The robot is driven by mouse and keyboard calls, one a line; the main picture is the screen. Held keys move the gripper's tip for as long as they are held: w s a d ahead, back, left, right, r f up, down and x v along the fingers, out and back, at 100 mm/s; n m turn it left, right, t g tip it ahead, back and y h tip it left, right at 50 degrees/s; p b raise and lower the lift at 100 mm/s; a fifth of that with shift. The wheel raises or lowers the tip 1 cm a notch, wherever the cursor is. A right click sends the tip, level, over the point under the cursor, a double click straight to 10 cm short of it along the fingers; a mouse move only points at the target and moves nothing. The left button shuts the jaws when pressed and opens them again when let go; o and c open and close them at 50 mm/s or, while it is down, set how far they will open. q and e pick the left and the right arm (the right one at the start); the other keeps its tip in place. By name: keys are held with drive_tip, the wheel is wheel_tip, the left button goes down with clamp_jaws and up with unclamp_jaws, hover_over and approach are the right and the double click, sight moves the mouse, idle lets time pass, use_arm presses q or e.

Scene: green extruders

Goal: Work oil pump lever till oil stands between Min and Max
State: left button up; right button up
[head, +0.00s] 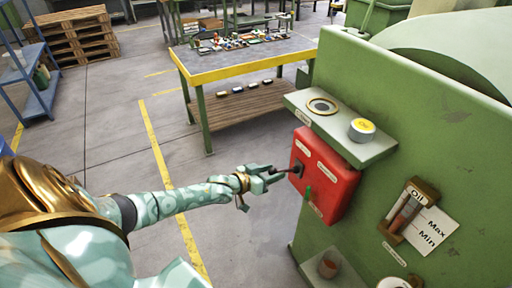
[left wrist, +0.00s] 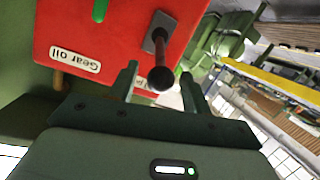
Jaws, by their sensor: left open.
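The red oil pump box (head: 324,172) is fixed to the green machine's side. Its dark lever (head: 286,170) sticks out to the left, towards my left gripper (head: 266,180). In the left wrist view the lever's round knob (left wrist: 161,79) sits between the two open fingers (left wrist: 160,90) of my left gripper; I cannot tell whether they touch it. The oil gauge (head: 407,210) is on the machine at the right, beside a white card (head: 431,230) marked Max and Min. The oil level in it is too small to read. My right gripper is not in view.
A green shelf (head: 340,128) above the box bears a yellow-topped tin (head: 361,130) and a round ring (head: 322,105). A lower ledge (head: 318,277) holds a brown cup (head: 329,264).

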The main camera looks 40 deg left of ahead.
use_arm(q)
drive_tip(key=p+v, duration=0.3)
drive_tip(key=v, duration=1.2)
drive_tip(key=shift+s, duration=0.25)
drive_tip(key=shift+o, duration=0.2)
drive_tip(key=shift+r, duration=0.1)
